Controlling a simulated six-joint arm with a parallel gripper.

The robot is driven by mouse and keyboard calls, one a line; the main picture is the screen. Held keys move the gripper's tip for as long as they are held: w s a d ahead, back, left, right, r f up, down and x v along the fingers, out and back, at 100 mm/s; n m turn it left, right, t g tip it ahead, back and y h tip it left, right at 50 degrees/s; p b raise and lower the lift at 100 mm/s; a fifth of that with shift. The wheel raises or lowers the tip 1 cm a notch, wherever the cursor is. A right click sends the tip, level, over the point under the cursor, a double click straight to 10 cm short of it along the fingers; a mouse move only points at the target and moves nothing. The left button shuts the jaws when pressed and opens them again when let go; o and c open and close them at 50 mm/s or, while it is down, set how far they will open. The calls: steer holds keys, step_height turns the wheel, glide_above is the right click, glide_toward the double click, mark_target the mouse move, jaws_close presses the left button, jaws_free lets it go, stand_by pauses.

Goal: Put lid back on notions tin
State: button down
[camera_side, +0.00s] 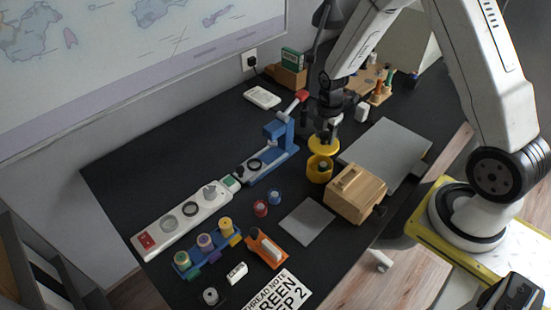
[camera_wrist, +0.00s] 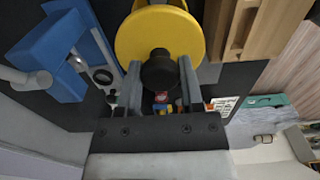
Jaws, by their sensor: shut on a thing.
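The yellow notions tin (camera_side: 319,168) stands open-topped on the dark desk, with small dark and green contents partly visible inside. My gripper (camera_side: 327,136) is shut on the black knob of the round yellow lid (camera_side: 323,146) and holds the lid just above the tin, roughly level. In the wrist view the lid (camera_wrist: 160,35) fills the top middle, and its black knob (camera_wrist: 159,70) sits between the two fingers of my gripper (camera_wrist: 160,80). A yellow edge of the tin (camera_wrist: 158,3) shows past the lid; the rest of the tin is hidden there.
A wooden box (camera_side: 356,194) stands close to the right of the tin, with a grey slab (camera_side: 388,153) behind it. A blue press (camera_side: 272,155) with a red handle is to the left. Red and blue spools (camera_side: 261,208) and a grey mat (camera_side: 306,221) lie in front.

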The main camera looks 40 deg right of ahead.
mark_target(323, 145)
steer(key=shift+f, duration=0.1)
steer(key=shift+f, duration=3)
steer(key=shift+f, duration=0.2)
stand_by(0.4)
steer(key=shift+c, duration=0.7)
jaws_free()
steer(key=shift+o, duration=0.2)
steer(key=shift+o, duration=0.5)
steer(key=shift+r, duration=0.1)
